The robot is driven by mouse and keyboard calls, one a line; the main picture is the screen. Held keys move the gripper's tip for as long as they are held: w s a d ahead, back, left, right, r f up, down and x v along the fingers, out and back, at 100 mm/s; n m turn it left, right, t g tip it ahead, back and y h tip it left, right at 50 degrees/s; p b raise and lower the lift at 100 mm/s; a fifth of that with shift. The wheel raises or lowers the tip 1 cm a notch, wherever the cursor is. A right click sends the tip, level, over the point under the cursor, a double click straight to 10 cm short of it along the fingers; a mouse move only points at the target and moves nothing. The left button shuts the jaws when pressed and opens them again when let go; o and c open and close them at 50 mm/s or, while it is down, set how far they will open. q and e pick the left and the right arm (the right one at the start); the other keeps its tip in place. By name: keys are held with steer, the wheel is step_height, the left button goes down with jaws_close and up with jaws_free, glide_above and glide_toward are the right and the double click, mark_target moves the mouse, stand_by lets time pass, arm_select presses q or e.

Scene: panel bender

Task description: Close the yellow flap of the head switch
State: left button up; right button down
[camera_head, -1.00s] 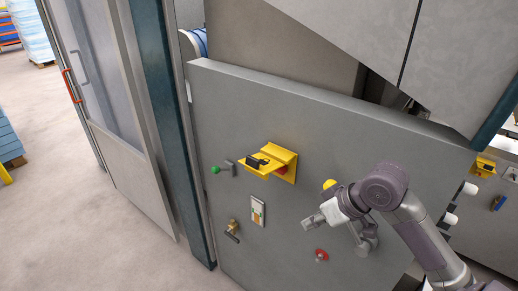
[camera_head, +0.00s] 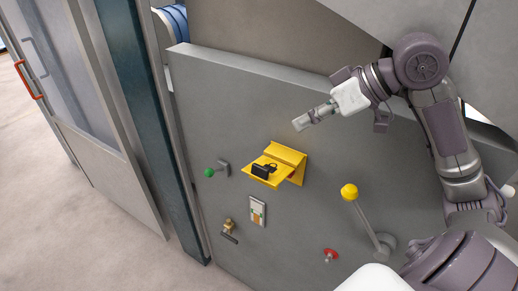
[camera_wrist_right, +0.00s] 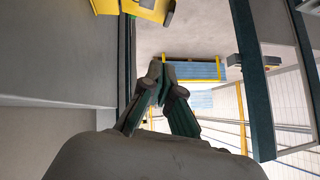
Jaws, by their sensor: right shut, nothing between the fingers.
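The yellow flap (camera_head: 262,178) of the head switch stands out from the grey panel, swung down and open. A black padlock-like piece (camera_head: 262,171) is on it. The yellow housing (camera_head: 290,157) is behind it on the panel, with a little red showing beside the flap. My right gripper (camera_head: 301,123) is shut and empty, above and slightly right of the flap, apart from it. In the right wrist view the shut fingers (camera_wrist_right: 157,75) point up the picture, and part of the yellow switch (camera_wrist_right: 148,10) shows at the top edge. My left gripper is out of view.
The grey panel (camera_head: 225,90) also carries a green-knobbed lever (camera_head: 210,172), a small labelled plate (camera_head: 257,211), a brass fitting (camera_head: 229,226), a red knob (camera_head: 330,254) and a yellow-knobbed lever (camera_head: 349,191). A dark post (camera_head: 140,110) stands at left, with open floor beyond.

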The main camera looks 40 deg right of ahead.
steer(key=a+f, duration=0.1)
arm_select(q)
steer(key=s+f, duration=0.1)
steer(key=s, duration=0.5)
arm_select(e)
steer(key=b, duration=0.1)
glide_above(257, 165)
steer(key=s+d, duration=0.2)
steer(key=d, duration=0.1)
steer(key=f, duration=0.5)
steer(key=shift+w+a+f, duration=0.1)
steer(key=shift+a+f, duration=0.05)
steer(key=shift+a, duration=0.05)
steer(key=f+b, duration=0.3)
steer(key=shift+a+f, duration=0.2)
steer(key=shift+a, duration=0.2)
steer(key=shift+s+f+b, duration=0.2)
steer(key=shift+f+b, duration=0.05)
steer(key=shift+b, duration=0.35)
steer(key=shift+a, duration=0.1)
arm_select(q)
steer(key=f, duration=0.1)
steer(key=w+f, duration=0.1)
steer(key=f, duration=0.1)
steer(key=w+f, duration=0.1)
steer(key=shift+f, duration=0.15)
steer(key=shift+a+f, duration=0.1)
arm_select(e)
steer(key=shift+f, duration=0.1)
